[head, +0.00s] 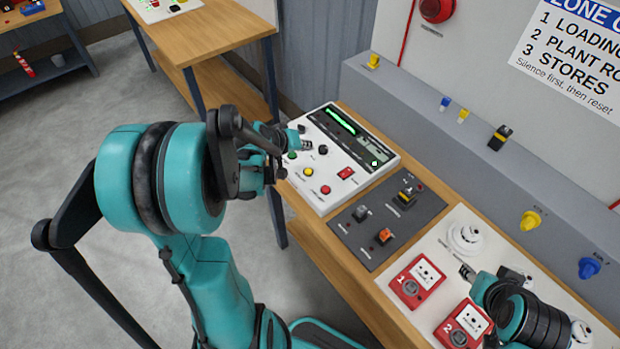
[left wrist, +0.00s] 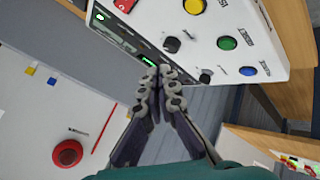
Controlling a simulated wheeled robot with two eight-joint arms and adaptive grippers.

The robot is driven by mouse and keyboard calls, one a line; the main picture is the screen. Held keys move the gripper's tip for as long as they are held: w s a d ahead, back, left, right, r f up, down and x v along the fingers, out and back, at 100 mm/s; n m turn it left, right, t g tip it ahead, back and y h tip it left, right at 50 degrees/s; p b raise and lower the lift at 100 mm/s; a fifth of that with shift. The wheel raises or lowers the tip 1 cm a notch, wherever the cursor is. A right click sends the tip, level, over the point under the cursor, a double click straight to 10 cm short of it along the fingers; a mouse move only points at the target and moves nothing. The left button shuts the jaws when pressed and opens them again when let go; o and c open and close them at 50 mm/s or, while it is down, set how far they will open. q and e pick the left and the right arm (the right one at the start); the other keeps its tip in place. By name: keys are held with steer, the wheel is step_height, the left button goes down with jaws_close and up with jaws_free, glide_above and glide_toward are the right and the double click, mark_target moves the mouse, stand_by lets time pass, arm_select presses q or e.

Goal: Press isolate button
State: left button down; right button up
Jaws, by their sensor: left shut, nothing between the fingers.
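The control panel (head: 331,161) is a white sloped box with a dark display strip. It carries a yellow button (head: 308,171), a red button (head: 326,189), a red rocker switch (head: 346,173) and a black knob (head: 323,150). The left wrist view also shows a green button (left wrist: 227,43) and a blue button (left wrist: 247,71). I cannot read which is marked isolate. My left gripper (head: 306,145) is shut and empty over the panel's far left part; contact is unclear. My right gripper (head: 468,272) is partly in view at bottom right; its fingers are unclear.
A dark grey plate (head: 388,220) with switches lies beside the panel. Red call points (head: 416,281) and a white detector (head: 465,237) sit nearer on the bench. A grey ledge (head: 440,120) runs along the wall behind. Open floor lies left.

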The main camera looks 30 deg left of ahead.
arm_select(q)
steer(key=shift+a+f, duration=0.1)
steer(key=shift+a, duration=0.05)
steer(key=b, duration=0.7)
glide_above(306, 172)
step_height(306, 172, down, 8)
steer(key=shift+r, duration=0.15)
steer(key=shift+f, duration=0.5)
steer(key=shift+f+b, duration=0.15)
steer(key=shift+b, duration=0.15)
stand_by(0.4)
steer(key=shift+f+b, duration=0.3)
steer(key=shift+b, duration=0.05)
